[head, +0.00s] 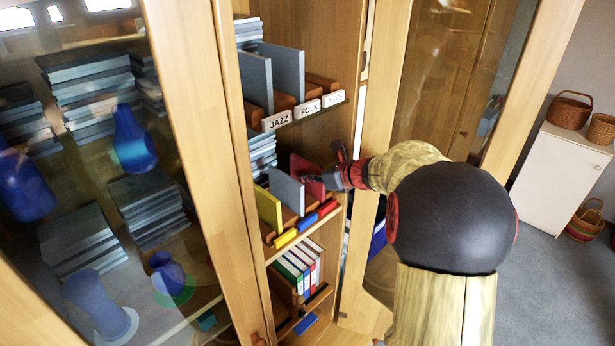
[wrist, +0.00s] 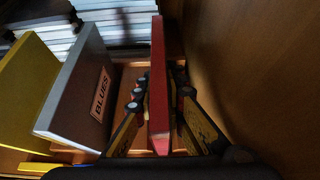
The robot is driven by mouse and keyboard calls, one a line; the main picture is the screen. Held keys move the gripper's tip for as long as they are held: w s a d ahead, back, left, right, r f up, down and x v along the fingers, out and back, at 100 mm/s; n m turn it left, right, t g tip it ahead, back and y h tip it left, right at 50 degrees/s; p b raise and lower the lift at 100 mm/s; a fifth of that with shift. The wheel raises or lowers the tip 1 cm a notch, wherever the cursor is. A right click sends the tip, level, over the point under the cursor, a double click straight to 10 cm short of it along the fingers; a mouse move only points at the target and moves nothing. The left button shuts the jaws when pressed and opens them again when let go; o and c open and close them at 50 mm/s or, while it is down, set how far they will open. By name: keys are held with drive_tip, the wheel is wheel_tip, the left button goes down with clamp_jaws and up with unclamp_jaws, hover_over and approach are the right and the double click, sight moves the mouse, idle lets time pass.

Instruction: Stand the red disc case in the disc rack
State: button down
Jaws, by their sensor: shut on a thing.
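The red disc case (wrist: 158,70) stands upright, edge-on, between the two fingers of my gripper (wrist: 160,92) in the wrist view. In the head view the red case (head: 306,172) is partly hidden behind a grey panel, with my gripper (head: 336,176) at its right. The disc rack (head: 290,217) is on the middle cabinet shelf, with yellow, blue and red front tabs. A yellow panel (wrist: 28,85) and a grey panel marked BLUES (wrist: 80,85) stand left of the case. I cannot tell whether the case's lower edge touches the rack.
A wooden cabinet wall (wrist: 255,70) is close on the gripper's right. Stacked cases (wrist: 110,22) lie behind the rack. The upper shelf holds grey panels and labels JAZZ (head: 277,121) and FOLK (head: 307,109). Binders (head: 298,265) stand below. A glass door (head: 90,170) is at left.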

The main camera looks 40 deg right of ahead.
drive_tip(key=c, duration=1.8)
unclamp_jaws()
drive_tip(key=shift+o, duration=0.2)
drive_tip(key=v, duration=1.2)
drive_tip(key=shift+s+f, duration=0.1)
